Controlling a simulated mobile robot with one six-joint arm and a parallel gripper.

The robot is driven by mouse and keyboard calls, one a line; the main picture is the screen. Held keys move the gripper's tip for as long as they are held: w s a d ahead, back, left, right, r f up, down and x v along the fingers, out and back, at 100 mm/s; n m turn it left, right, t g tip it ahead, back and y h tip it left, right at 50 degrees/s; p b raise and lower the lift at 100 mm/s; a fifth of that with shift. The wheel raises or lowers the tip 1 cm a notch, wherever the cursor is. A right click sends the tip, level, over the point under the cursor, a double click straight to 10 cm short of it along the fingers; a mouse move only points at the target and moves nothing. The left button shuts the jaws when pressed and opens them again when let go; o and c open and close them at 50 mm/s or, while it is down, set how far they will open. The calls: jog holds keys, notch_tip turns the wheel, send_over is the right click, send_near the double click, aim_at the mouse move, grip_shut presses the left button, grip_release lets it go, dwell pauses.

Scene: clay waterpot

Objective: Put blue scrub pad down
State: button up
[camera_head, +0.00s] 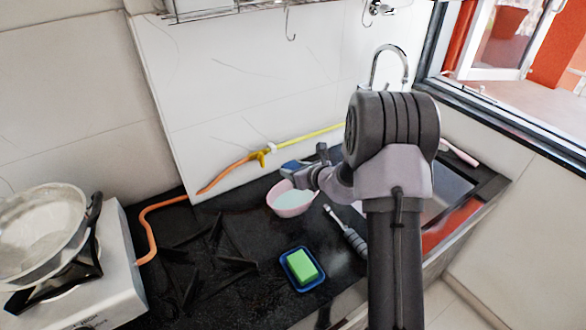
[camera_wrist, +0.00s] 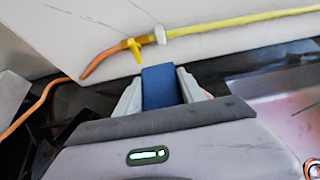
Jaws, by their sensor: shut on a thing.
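The blue scrub pad (camera_wrist: 160,88) is held upright between the two pale fingers of my gripper (camera_wrist: 161,92) in the wrist view. In the head view the blue pad (camera_head: 290,166) shows at the tip of my gripper (camera_head: 296,172), just behind and above the rim of a pink bowl (camera_head: 291,212). My gripper is shut on the pad. The pad's lower part is hidden, and I cannot tell whether it touches the counter.
The black counter (camera_head: 250,215) holds a green sponge (camera_head: 302,266) in a blue dish (camera_head: 318,284) and a grey-handled brush (camera_head: 350,238). A yellow and orange hose (camera_head: 225,175) runs along the wall. A stove with a pan (camera_head: 45,240) stands left; a sink (camera_head: 447,195) lies right.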

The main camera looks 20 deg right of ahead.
jog(key=b, duration=0.6)
send_over(294, 201)
notch_tip(294, 201, down, 9)
jog(key=shift+f, duration=0.1)
jog(key=o, duration=1.5)
notch_tip(294, 201, up, 8)
jog(key=p, duration=0.5)
jog(key=shift+s+f, duration=0.1)
jog(key=shift+f, duration=0.35)
